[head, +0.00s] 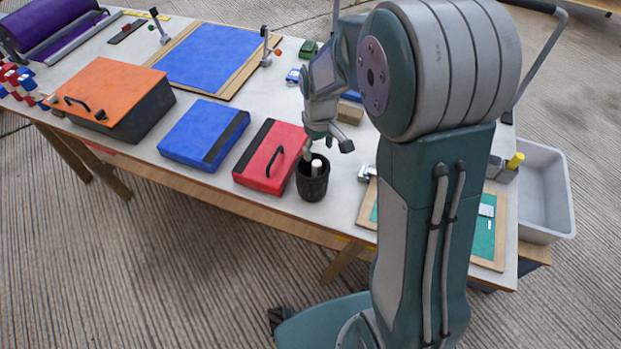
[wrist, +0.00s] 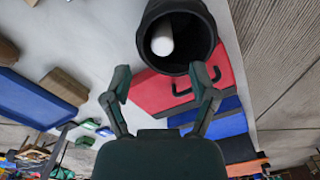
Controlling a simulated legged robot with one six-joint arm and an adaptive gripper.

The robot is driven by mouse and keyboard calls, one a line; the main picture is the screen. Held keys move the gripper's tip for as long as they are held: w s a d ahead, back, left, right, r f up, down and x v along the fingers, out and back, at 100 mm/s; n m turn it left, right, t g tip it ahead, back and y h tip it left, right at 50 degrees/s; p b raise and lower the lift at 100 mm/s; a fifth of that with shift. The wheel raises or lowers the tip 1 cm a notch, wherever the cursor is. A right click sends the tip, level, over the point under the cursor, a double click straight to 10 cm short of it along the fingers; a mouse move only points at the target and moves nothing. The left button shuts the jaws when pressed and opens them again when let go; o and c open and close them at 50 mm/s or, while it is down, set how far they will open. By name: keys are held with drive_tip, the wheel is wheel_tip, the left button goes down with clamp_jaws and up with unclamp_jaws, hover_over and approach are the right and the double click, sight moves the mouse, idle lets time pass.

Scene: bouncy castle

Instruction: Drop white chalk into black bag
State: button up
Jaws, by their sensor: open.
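The black bag (head: 312,188) looks like a round, open-topped black container. It stands near the front edge of the table, just right of the red case, and also shows at the top of the wrist view (wrist: 200,55). The white chalk (head: 316,167) is a short white cylinder standing inside the bag, its top showing at the mouth. In the wrist view the chalk (wrist: 162,40) lies within the dark opening. My gripper (head: 327,148) is open and empty just above the bag. Its spread fingers (wrist: 162,82) show in the wrist view, apart from the chalk.
A red case (head: 261,167) with a handle is close beside the bag. A blue case (head: 198,137) and an orange-topped box (head: 113,90) stand further left. A blue mat (head: 208,52) lies behind. A grey bin (head: 543,185) is at the right.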

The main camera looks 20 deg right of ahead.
wheel_tip(320, 180, up, 11)
idle(0.3)
drive_tip(key=shift+f, duration=0.1)
drive_tip(key=s+r+m+t, duration=0.2)
drive_tip(key=s+r, duration=0.1)
drive_tip(key=s, duration=0.7)
drive_tip(key=s+r+m+t, duration=0.2)
drive_tip(key=s+r+t, duration=0.1)
drive_tip(key=s, duration=0.8)
drive_tip(key=shift+r+m+t, duration=0.3)
drive_tip(key=shift+r+m, duration=0.1)
drive_tip(key=shift+r, duration=0.2)
